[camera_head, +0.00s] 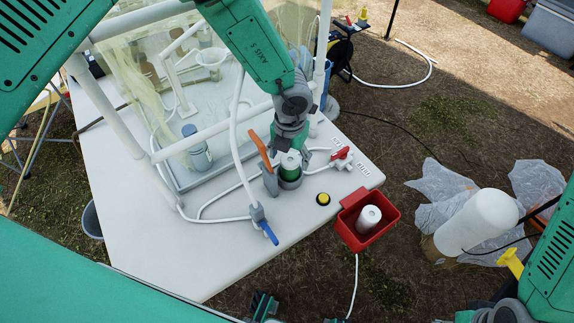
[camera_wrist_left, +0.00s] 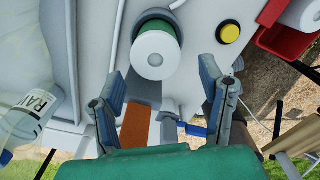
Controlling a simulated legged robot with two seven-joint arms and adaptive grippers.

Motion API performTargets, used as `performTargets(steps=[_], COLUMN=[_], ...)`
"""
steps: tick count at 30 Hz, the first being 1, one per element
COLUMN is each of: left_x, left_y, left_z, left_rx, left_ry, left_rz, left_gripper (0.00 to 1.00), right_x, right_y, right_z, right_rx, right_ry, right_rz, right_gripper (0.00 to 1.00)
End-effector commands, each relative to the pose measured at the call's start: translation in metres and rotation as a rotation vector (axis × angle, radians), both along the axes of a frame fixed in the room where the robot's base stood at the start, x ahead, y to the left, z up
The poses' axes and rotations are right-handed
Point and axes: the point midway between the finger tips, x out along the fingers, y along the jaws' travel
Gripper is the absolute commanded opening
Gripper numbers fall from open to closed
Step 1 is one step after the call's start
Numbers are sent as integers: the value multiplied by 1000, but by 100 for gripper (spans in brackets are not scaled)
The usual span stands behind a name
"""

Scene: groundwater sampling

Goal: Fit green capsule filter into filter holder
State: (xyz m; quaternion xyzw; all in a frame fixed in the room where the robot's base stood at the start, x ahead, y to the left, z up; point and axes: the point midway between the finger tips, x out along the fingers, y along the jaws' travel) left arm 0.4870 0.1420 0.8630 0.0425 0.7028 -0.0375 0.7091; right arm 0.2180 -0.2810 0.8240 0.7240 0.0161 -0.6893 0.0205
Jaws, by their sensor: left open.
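The capsule filter (camera_head: 291,166), green with a white top, stands upright at a grey cup-shaped filter holder (camera_head: 291,182) on the white bench. In the left wrist view the filter (camera_wrist_left: 157,50) shows from above, its white round end facing the camera. My left gripper (camera_head: 290,148) is directly over it in the head view. In the left wrist view its two fingers (camera_wrist_left: 160,78) are spread wide, with the filter beyond the tips and nothing held. How deep the filter sits in the holder is hidden. My right arm shows at the lower right; its fingers are not visible.
An orange lever (camera_head: 262,150) stands close left of the filter. A red valve (camera_head: 341,153), a yellow button (camera_head: 323,199) and a blue-handled valve (camera_head: 269,232) are nearby. A red bin (camera_head: 353,241) hangs at the bench edge. A clear-walled enclosure stands behind left. The front bench is clear.

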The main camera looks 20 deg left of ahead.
Motion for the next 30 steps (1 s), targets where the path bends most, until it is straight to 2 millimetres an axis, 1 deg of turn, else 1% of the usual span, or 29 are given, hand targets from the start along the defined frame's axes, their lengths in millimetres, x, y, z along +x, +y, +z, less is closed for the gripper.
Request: performTargets(steps=[1,3,6,10,15,30], left_x=[1,1,1,0,0,-3], left_y=[1,2,2,4,3,-1], left_z=[12,26,42,55,60,59], left_rx=[-1,-3,-3,-4,-3,-5], left_ry=[-2,-2,-1,0,1,2], left_rz=[1,1,1,1,0,-15], left_gripper=[63,63,63,63,63,63], right_x=[0,0,0,0,0,0], right_y=[0,0,0,0,0,0], right_z=[-1,-1,-2,-2,-2,-3], right_rx=[0,0,0,0,0,0], right_ry=[0,0,0,0,0,0], right_rz=[0,-1,-1,0,0,0], right_gripper=[40,40,40,40,40,40])
